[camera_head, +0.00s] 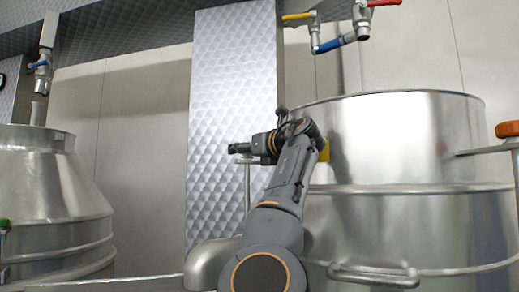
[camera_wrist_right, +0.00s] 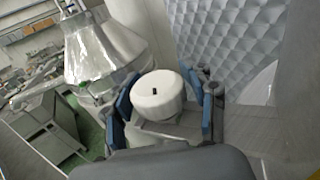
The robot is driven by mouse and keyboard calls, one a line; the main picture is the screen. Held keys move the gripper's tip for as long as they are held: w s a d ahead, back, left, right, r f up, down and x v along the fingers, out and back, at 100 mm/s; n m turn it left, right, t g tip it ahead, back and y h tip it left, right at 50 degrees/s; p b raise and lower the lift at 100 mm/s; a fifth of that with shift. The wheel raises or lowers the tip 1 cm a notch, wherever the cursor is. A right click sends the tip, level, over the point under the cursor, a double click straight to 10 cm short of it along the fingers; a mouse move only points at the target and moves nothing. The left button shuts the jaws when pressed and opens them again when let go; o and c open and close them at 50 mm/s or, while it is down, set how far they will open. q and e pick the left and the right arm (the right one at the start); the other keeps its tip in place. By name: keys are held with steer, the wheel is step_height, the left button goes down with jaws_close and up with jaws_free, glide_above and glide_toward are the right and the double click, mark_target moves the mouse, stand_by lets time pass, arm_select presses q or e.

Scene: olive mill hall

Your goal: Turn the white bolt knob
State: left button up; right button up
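The white bolt knob (camera_wrist_right: 158,95) is a round, thick white disc with a small dark hole in its top. It shows in the right wrist view, between the two blue-padded fingers of my right gripper (camera_wrist_right: 163,84). The fingers are spread to either side of it. The right finger looks apart from it; I cannot tell whether the left one touches. In the head view my right gripper (camera_head: 240,148) points left, above a thin metal post (camera_head: 247,190). The knob cannot be made out there. My left gripper is not in view.
A large steel tank (camera_head: 400,140) stands close on the right, behind my arm. Coloured valves (camera_head: 338,38) hang above it. A quilted metal column (camera_head: 230,90) rises behind the gripper. Another steel vessel (camera_head: 45,190) stands at the left.

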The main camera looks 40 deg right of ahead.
steer(key=s, duration=1)
steer(key=shift+d, duration=0.15)
steer(key=shift+o, duration=0.4)
steer(key=shift+w, duration=0.1)
